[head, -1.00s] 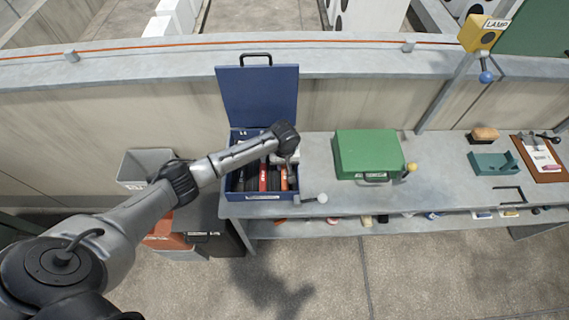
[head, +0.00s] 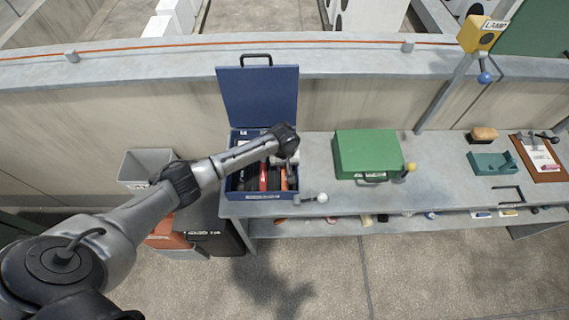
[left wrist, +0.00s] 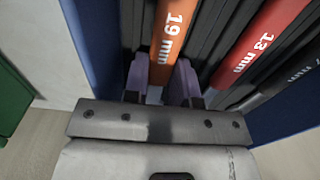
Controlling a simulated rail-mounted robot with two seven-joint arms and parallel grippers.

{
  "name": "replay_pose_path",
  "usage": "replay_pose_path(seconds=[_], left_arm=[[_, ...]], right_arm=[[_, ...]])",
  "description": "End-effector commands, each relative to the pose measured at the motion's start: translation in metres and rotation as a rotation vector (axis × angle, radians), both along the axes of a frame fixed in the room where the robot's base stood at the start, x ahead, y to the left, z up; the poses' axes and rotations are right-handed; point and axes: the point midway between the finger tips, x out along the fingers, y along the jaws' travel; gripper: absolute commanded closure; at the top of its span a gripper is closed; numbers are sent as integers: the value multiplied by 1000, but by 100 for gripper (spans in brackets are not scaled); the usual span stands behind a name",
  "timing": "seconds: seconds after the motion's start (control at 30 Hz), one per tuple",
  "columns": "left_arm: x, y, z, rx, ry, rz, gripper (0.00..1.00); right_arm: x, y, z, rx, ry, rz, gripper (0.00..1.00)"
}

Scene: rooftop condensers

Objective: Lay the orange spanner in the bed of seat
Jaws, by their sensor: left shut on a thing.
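An orange spanner marked 19 mm (left wrist: 170,32) stands in a slot of the open blue toolbox (head: 262,195); its end also shows in the head view (head: 285,184). My left gripper (left wrist: 160,84) is shut on the orange spanner, one finger on each side of it. In the head view the wrist hides much of the left gripper and of the box's right part. A red spanner marked 13 mm (left wrist: 262,42) lies beside it in the box. A teal holder with a notched wall (head: 493,164) sits at the right of the bench; I cannot tell whether it is the seat. My right gripper is not in view.
A closed green case (head: 368,152) stands right of the toolbox. A ball-topped lever (head: 318,198) is at the bench's front edge. Bench between case and holder is largely clear.

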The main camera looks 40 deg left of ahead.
Motion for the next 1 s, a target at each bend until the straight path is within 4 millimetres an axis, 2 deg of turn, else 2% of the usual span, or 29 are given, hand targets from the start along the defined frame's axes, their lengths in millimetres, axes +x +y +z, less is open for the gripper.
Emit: replay_pose_path(seconds=[0.2, 0.23, 0.5, 0.77, 0.87, 1.0], left_arm=[[0, 0, -1, 0, 0, 0, 100], [0, 0, -1, 0, 0, 0, 72], [0, 0, -1, 1, 1, 0, 46], [-1, 0, 0, 1, 2, 0, 45], [0, 0, 9, 1, 1, -1, 45], [0, 0, 32, 0, -1, -2, 45]], right_arm=[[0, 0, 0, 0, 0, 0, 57], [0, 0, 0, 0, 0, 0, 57], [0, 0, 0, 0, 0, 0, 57], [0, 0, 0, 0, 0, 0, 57], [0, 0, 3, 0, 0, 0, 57], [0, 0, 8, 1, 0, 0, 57]])
